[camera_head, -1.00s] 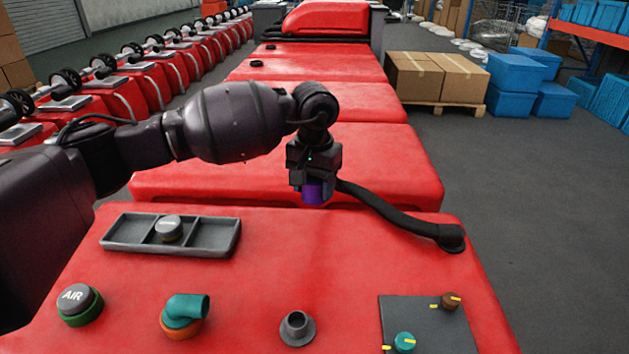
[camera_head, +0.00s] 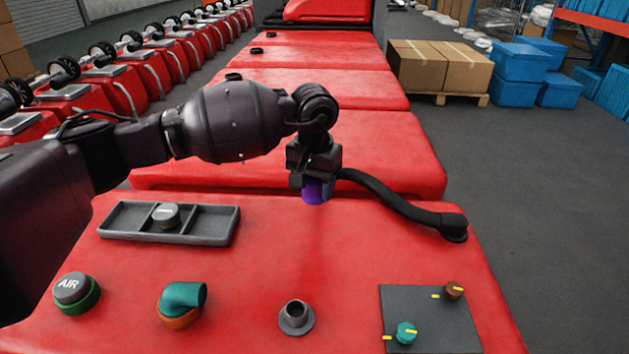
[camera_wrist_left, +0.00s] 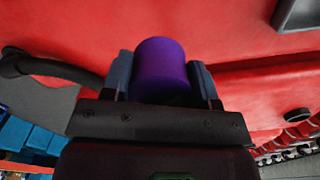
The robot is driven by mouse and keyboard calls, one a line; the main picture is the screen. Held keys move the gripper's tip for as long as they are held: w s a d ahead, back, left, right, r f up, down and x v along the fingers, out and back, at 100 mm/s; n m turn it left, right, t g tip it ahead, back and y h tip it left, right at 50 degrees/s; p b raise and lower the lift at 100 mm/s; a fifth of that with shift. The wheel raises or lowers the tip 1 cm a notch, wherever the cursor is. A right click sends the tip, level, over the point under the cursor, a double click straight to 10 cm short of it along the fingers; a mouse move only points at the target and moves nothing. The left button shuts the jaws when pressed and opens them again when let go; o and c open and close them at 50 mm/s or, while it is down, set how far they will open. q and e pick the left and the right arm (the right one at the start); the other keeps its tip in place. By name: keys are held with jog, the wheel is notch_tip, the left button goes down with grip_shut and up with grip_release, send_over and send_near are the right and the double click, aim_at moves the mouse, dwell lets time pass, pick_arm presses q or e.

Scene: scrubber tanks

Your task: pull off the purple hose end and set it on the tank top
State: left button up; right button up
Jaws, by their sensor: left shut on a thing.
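My left gripper (camera_head: 315,183) is shut on the purple hose end (camera_head: 317,193) and holds it above the back part of the red tank top (camera_head: 240,285). In the left wrist view the purple hose end (camera_wrist_left: 162,70) sits between the two fingers. The black hose (camera_head: 400,205) runs from the gripper to a black base at the right edge of the tank top. A grey open port (camera_head: 296,317) stands on the tank top in front of the gripper, with nothing on it. My right gripper is not in view.
A grey tray (camera_head: 205,226) holds a grey cap (camera_head: 165,215). An AIR cap (camera_head: 73,290), a teal elbow (camera_head: 183,298) and a dark panel (camera_head: 425,320) with two knobs stand on the tank top. Clear red surface lies between the tray, port and panel.

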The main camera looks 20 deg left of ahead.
aim_at(314, 233)
pick_arm(q)
jog(key=shift+f+b, duration=0.7)
jog(key=shift+f, duration=2.35)
jog(key=shift+f+b, duration=0.45)
jog(key=shift+f, duration=0.2)
jog(key=shift+f+b, duration=0.35)
jog(key=shift+f, duration=1.05)
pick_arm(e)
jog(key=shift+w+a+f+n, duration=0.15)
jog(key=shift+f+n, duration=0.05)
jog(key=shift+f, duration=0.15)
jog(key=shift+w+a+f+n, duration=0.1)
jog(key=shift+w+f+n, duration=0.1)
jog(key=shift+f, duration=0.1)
pick_arm(q)
jog(key=o, duration=1.1)
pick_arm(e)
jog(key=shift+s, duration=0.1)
